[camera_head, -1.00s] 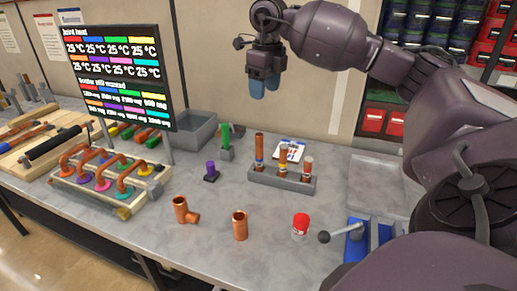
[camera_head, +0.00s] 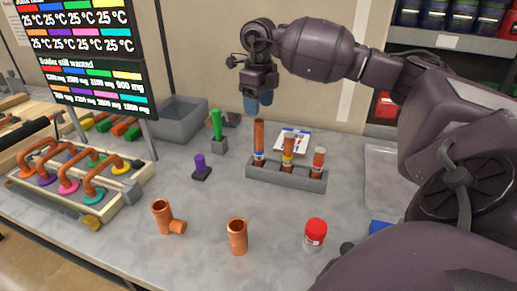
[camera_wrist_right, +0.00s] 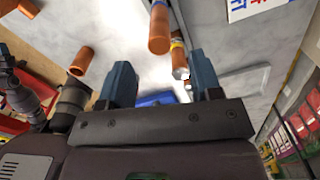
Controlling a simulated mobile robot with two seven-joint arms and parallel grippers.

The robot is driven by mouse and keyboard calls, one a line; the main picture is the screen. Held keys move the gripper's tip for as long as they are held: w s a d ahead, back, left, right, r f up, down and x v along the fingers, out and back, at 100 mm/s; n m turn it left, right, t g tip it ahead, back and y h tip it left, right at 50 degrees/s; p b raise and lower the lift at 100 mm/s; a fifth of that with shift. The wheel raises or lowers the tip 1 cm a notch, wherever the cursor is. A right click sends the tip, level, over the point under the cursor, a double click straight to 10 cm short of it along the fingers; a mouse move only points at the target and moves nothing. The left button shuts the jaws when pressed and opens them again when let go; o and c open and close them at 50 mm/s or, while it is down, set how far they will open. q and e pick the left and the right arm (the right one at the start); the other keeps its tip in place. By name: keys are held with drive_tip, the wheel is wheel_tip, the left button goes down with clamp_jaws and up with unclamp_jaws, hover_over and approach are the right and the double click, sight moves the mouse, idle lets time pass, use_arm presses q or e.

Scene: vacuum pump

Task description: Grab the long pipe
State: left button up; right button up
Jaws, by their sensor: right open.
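The long pipe (camera_head: 259,139) is copper coloured and stands upright at the left end of a grey holder (camera_head: 286,178), taller than the two tubes beside it. My right gripper (camera_head: 258,104), with blue fingers, is just above the pipe's top, pointing down. In the right wrist view its two fingers (camera_wrist_right: 163,78) are apart with nothing between them. The pipe's end (camera_wrist_right: 158,42) shows just beyond the gap. I cannot tell how far apart they are in depth. My left gripper is out of view.
Two shorter tubes (camera_head: 288,150) share the holder. A copper tee (camera_head: 162,217), a short copper pipe (camera_head: 237,237) and a red-lidded jar (camera_head: 315,233) stand in front. A purple piece (camera_head: 200,165) and a green piece (camera_head: 217,126) stand left. A printed card (camera_head: 293,139) lies behind.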

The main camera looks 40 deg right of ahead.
sight(259, 120)
drive_tip(key=shift+f, duration=3.85)
clamp_jaws()
